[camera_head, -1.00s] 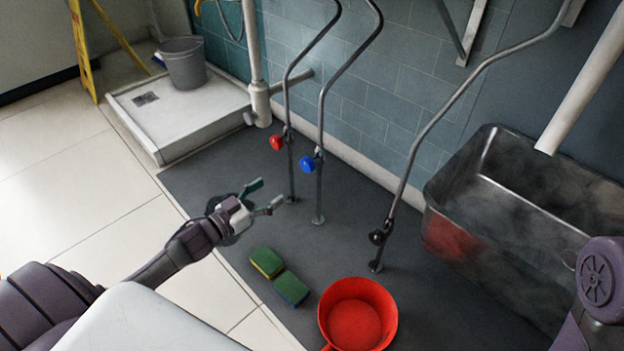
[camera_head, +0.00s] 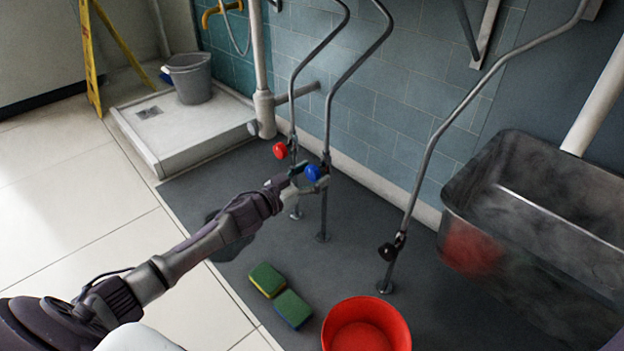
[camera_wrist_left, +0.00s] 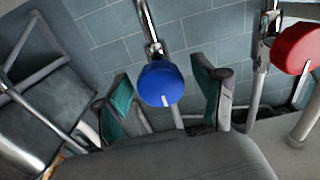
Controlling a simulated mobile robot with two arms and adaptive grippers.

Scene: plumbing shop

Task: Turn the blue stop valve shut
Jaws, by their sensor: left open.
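The blue stop valve (camera_head: 312,173) is a round knob on a thin vertical pipe in front of the tiled wall. In the left wrist view the blue knob (camera_wrist_left: 161,84) sits between the two green-padded fingers, with a gap on each side. A pale mark on it points down and slightly right. My left gripper (camera_head: 309,178) is open around the knob; it also shows in the left wrist view (camera_wrist_left: 168,100). Its fingertips partly overlap the knob in the head view. Whether a finger touches it I cannot tell. My right gripper is not in view.
A red valve (camera_head: 280,150) is on the pipe just left; a black valve (camera_head: 388,251) is on a pipe to the right. A metal sink (camera_head: 470,215) stands at right. Two sponges (camera_head: 267,279) and a red bucket (camera_head: 401,322) are on the floor mat.

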